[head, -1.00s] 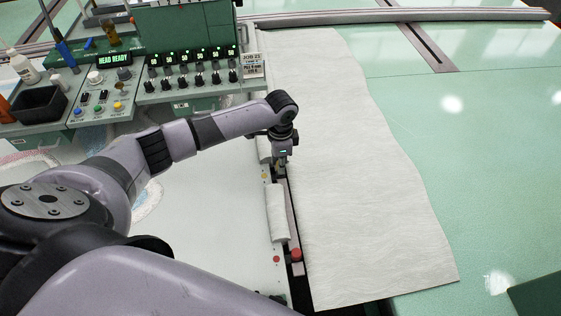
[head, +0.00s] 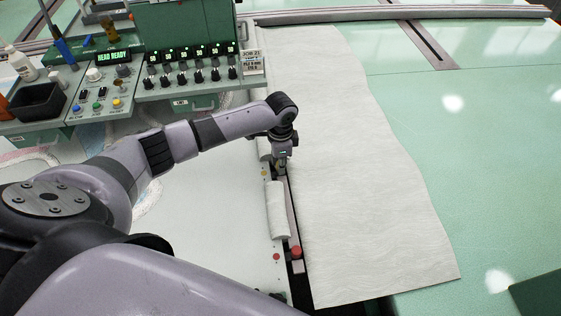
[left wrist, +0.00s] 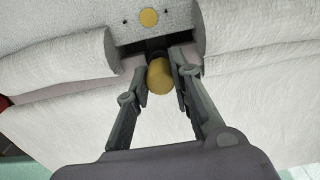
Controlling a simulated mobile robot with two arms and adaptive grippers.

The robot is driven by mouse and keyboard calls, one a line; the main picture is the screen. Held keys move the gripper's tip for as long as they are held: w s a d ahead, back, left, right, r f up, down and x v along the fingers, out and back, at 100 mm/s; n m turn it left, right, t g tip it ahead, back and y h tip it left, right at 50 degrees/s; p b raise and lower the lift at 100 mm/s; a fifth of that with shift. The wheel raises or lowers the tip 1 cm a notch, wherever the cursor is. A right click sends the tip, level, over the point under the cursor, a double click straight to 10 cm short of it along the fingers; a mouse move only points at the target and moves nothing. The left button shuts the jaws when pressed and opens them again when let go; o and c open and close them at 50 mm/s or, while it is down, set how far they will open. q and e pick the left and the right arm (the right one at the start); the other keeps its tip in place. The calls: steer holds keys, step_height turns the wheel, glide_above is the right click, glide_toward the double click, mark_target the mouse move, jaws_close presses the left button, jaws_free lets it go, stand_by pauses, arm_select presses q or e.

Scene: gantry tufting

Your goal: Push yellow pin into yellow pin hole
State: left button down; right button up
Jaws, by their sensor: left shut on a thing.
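The yellow pin (left wrist: 160,76) has a round yellow head and sits between the two fingertips of my left gripper (left wrist: 160,82) in the left wrist view. The gripper is shut on it. A dark narrow bar or slot (left wrist: 155,45) lies just beyond the pin, and a flat yellow dot (left wrist: 148,17) marks the pale panel past it. I cannot tell how deep the pin sits; its hole is hidden. In the head view my left gripper (head: 281,166) points down at the white cloth's left edge, beside the yellow dot (head: 264,173). My right gripper is not in view.
A red pin (head: 296,251) stands on the dark rail nearer me, beside a red dot (head: 276,257). Rolled white cloth (head: 277,212) lies along the rail. A white sheet (head: 360,170) covers the green table (head: 490,160). A control console (head: 100,85) stands at the back left.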

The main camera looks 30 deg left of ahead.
arm_select(q)
steer(key=shift+f, duration=0.6)
steer(key=c, duration=1.3)
jaws_free()
steer(key=shift+c, duration=0.2)
step_height(320, 180, up, 12)
